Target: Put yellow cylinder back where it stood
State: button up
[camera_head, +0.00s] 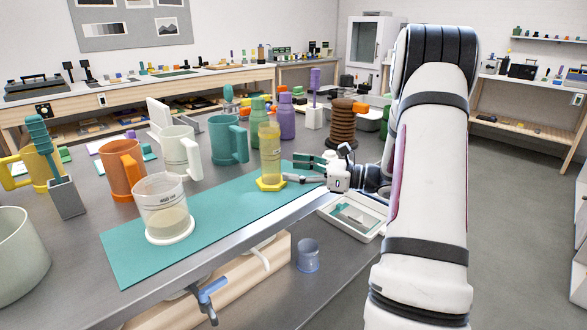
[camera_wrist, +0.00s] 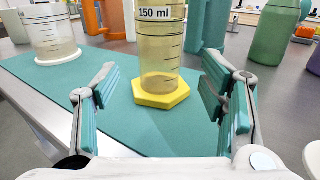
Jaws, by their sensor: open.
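The yellow cylinder (camera_head: 270,154) is a clear, yellow-tinted measuring cylinder on a yellow hexagonal foot. It stands upright on the teal mat (camera_head: 125,256), near the mat's right end. In the wrist view the cylinder (camera_wrist: 160,50) is straight ahead, with a "150 ml" mark, and its foot lies just beyond and between the fingertips. My gripper (camera_head: 308,170) is open and empty, to the right of the cylinder in the head view. In the wrist view its fingers (camera_wrist: 160,92) spread to either side, apart from the cylinder. The cylinder's top is cut off there.
A beaker on a white base (camera_head: 165,210) stands on the mat's left part. Orange (camera_head: 124,170), white (camera_head: 180,152) and teal (camera_head: 228,140) jugs, with green (camera_head: 258,116) and purple (camera_head: 286,118) bottles, stand behind. A white tray (camera_head: 352,216) and a blue cup (camera_head: 308,256) sit lower down in front.

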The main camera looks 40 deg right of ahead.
jog(key=shift+s+d, duration=0.25)
jog(key=shift+s, duration=0.15)
jog(key=v, duration=1.2)
dwell(0.4)
